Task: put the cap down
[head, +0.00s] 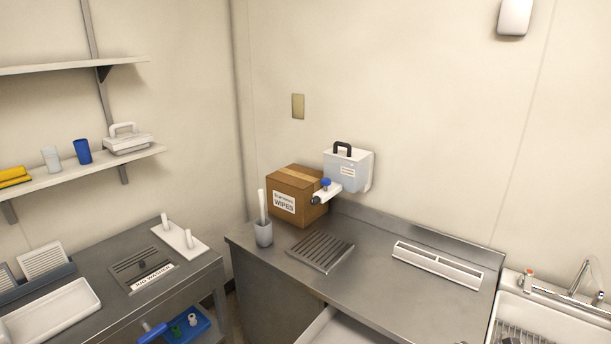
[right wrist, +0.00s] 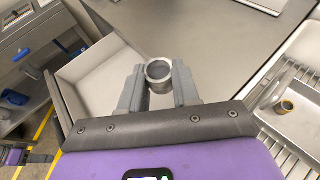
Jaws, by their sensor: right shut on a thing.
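In the right wrist view, my right gripper (right wrist: 158,88) is shut on a grey, round, ring-rimmed cap (right wrist: 159,71). The cap sits between the fingertips, with its round end facing the camera. The cap is held over or near the edge of the grey steel counter (right wrist: 200,35); its height above it is hard to judge. Neither gripper shows in the head view. A purple and dark part at the lower left of the right wrist view looks like my left gripper (right wrist: 38,157); its fingers cannot be made out.
A pale open drawer or bin (right wrist: 95,80) lies left of the cap. A sink basin (right wrist: 300,95) with a small brass-coloured ring is at the right. On the counter stand a wipes box (head: 297,190), a slotted grate (head: 320,251) and a white slotted strip (head: 437,264); bare steel lies between them.

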